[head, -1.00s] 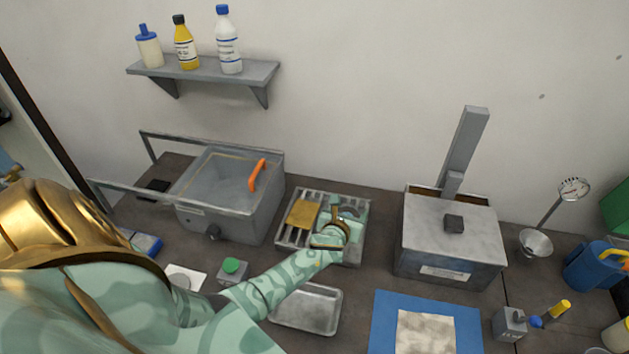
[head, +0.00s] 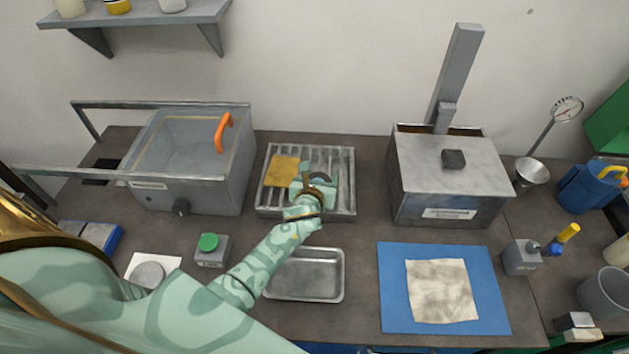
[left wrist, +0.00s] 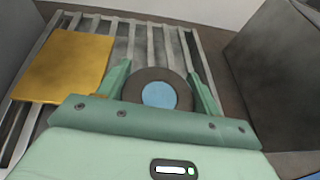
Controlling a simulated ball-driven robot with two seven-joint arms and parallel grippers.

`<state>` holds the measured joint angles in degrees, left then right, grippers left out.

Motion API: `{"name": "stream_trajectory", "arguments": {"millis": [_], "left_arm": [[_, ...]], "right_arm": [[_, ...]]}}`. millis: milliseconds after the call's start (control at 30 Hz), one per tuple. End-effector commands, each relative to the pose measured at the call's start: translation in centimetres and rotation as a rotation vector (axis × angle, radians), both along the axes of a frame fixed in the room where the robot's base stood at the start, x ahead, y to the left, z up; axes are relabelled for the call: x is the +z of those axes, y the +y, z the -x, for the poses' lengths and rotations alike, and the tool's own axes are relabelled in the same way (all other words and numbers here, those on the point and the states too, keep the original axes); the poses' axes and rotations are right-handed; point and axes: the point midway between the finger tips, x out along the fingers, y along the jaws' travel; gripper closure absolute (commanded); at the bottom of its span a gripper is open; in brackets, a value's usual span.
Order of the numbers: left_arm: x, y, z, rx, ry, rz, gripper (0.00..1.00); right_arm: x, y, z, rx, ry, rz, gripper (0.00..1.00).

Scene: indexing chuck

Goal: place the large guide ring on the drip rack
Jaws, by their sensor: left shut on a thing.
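The large guide ring (left wrist: 182,84) is a dark, thick ring with a blue-grey round centre. In the left wrist view it sits between the two green fingers of my left gripper (left wrist: 158,76), which is shut on it. In the head view my left gripper (head: 318,181) is over the right half of the drip rack (head: 346,163), and the hand mostly hides the ring. The rack is a grey metal tray with bars, also visible in the left wrist view (left wrist: 130,40). I cannot tell whether the ring touches the bars. My right gripper is not in view.
A yellow plate (head: 284,169) lies on the rack's left part. A grey tank with an orange handle (head: 223,132) stands left, and a lidded metal box (head: 447,180) stands right. An empty metal tray (head: 306,274) lies in front of the rack.

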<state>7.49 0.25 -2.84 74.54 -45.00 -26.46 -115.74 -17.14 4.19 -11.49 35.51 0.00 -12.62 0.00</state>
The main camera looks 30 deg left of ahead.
Motion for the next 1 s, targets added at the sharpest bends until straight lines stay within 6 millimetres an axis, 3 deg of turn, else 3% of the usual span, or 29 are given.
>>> {"name": "stream_trajectory", "arguments": {"millis": [300, 333, 400, 733, 1000], "left_arm": [[-0.1, 0.0, -0.1, 0.0, -0.003, 0.002, 0.96], [-0.2, 0.0, 0.1, 0.0, 0.003, 0.002, 0.27], [-0.2, 0.0, 0.1, 0.0, 0.003, 0.002, 0.14], [0.3, 0.0, 0.2, 0.0, 0.002, 0.001, 0.14], [2.5, -1.4, 5.0, 0.0, 0.002, 0.001, 0.14]], "right_arm": [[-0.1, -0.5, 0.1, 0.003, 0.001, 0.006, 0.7], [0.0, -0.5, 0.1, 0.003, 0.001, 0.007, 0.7], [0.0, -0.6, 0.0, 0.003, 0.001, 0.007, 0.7], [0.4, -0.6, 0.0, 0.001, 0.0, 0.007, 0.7], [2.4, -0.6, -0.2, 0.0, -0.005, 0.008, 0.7]]}}
